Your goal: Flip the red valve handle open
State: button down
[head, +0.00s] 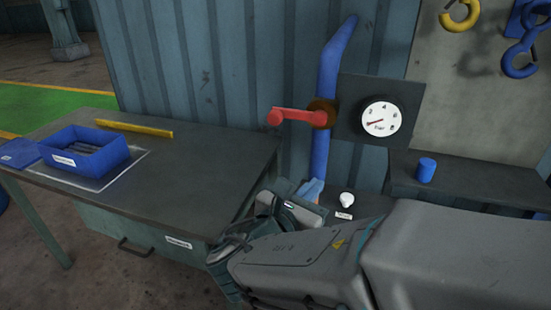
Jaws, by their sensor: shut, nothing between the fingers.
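The red valve handle (296,115) sticks out to the left from a brown valve body (322,112) on an upright blue pipe (321,150). The handle lies about level, across the pipe, with a rounded knob at its left end. My gripper (312,190) is below the handle, in front of the lower pipe, and apart from the handle. It is shut and empty. Its fingertips are small in the view and partly blend with the pipe behind. My grey arm reaches in from the lower right.
A pressure gauge (381,119) on a dark plate (350,92) is right of the valve. A blue cylinder (426,169) stands on a shelf (462,186). A workbench (215,165) at left holds a blue bin (112,165) and a yellow bar (134,128). Space left of the handle looks clear.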

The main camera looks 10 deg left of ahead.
jog(key=s+a+n+t+y+b, duration=0.1)
jog(key=s+a+n+t+y, duration=0.1)
jog(key=a, duration=0.7)
jog(key=n+t+y, duration=0.1)
jog(key=n+y, duration=0.1)
jog(key=n, duration=0.1)
jog(key=shift+s+a+n+y, duration=0.2)
jog(key=shift+s+n+y, duration=0.15)
jog(key=shift+n+y, duration=0.05)
send_near(297, 118)
jog(key=shift+w+a+f, duration=0.8)
jog(key=shift+w+a, duration=1)
jog(key=shift+w, duration=0.5)
jog(key=shift+p, duration=0.45)
jog(key=shift+a+r+m+b, duration=0.1)
jog(key=shift+r+m+b, duration=0.2)
jog(key=shift+m, duration=0.2)
